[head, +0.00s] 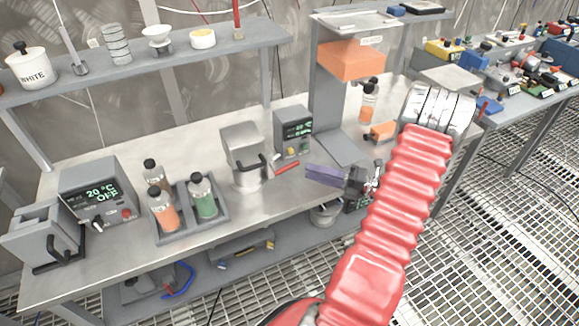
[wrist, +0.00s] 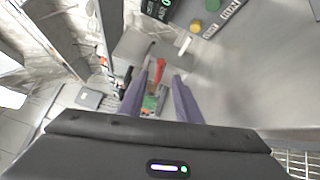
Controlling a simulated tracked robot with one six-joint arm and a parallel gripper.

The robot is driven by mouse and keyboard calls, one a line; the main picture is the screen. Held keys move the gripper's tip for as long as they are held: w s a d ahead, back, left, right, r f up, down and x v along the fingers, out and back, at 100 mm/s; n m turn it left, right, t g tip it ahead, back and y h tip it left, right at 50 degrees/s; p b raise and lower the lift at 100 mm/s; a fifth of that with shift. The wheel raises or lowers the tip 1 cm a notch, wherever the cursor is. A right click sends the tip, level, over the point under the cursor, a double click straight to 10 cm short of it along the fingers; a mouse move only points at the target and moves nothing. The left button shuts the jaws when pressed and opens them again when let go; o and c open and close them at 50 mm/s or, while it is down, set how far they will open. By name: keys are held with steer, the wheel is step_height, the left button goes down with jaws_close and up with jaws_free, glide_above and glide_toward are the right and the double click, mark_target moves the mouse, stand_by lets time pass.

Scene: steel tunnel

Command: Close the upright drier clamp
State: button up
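A grey metal box-shaped unit (head: 242,143), which looks like the upright drier, stands mid-bench in the head view. It has a black bent handle on its front. A red lever (head: 287,168), probably its clamp, sticks out to the right, nearly level. In the wrist view a red lever (wrist: 159,70) shows ahead, between the finger lines. My gripper (head: 312,172) has purple fingers and is right of the lever, above the bench's front part; I see no contact. In the wrist view my gripper (wrist: 160,85) has its fingers apart with nothing held. The clamp's latch is too small to judge.
A display controller (head: 293,133) stands right behind the drier. A grey rack (head: 222,223) with bottles and a 20 °C unit (head: 100,193) stand left. A tall grey stand (head: 325,95) with an orange block (head: 351,61) rises at the right. Bare bench (head: 275,205) lies in front.

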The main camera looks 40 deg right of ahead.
mark_target(290, 166)
steer(key=x, duration=0.8)
steer(key=shift+w, duration=0.2)
steer(key=shift+c, duration=0.5)
jaws_close()
steer(key=shift+a, duration=0.15)
